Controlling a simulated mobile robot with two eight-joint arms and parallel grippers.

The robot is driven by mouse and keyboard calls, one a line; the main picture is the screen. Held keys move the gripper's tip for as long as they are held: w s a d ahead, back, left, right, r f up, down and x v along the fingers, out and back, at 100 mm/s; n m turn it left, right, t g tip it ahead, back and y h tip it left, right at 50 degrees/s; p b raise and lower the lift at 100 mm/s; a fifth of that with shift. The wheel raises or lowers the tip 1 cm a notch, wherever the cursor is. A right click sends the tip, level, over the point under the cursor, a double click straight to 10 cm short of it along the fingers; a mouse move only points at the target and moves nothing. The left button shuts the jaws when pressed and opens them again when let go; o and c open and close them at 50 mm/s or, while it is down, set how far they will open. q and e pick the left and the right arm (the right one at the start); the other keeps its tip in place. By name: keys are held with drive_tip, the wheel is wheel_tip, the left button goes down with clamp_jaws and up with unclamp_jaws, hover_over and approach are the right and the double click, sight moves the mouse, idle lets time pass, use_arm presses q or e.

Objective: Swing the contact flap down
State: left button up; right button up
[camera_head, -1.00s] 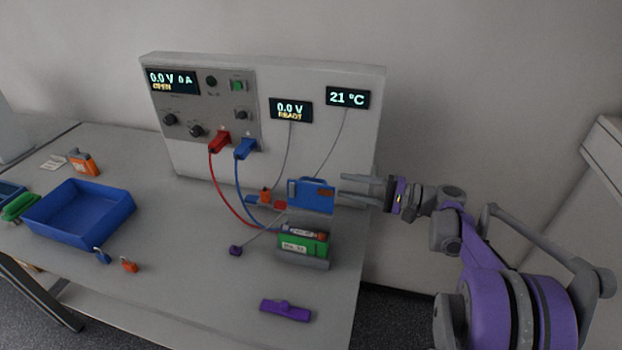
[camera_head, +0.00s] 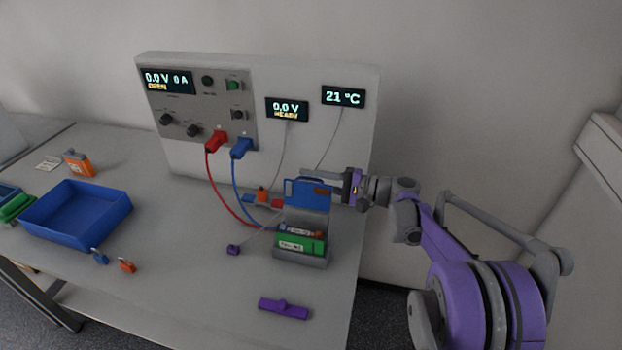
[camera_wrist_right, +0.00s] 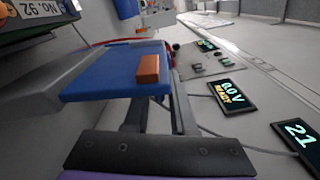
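The blue contact flap (camera_head: 307,193) stands raised over the grey battery holder (camera_head: 316,262) on the bench. It has a small orange block on its upper right part. In the right wrist view the flap (camera_wrist_right: 105,77) fills the left middle. A green battery (camera_head: 298,244) with a white label lies in the holder below it. My right gripper (camera_head: 322,184) is at the flap's upper right edge, its fingers reaching in behind the flap. In the wrist view the two fingers stand apart, partly covered by the flap. Contact with the flap cannot be told. My left gripper is not in view.
The cycler panel (camera_head: 270,80) stands close behind, with a red plug (camera_head: 216,140) and a blue plug (camera_head: 241,148) on cables. A purple piece (camera_head: 284,308) lies in front of the holder. A blue tray (camera_head: 75,232) stands at the left.

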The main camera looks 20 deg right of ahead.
clamp_jaws()
drive_tip(key=shift+r, duration=0.15)
idle(0.9)
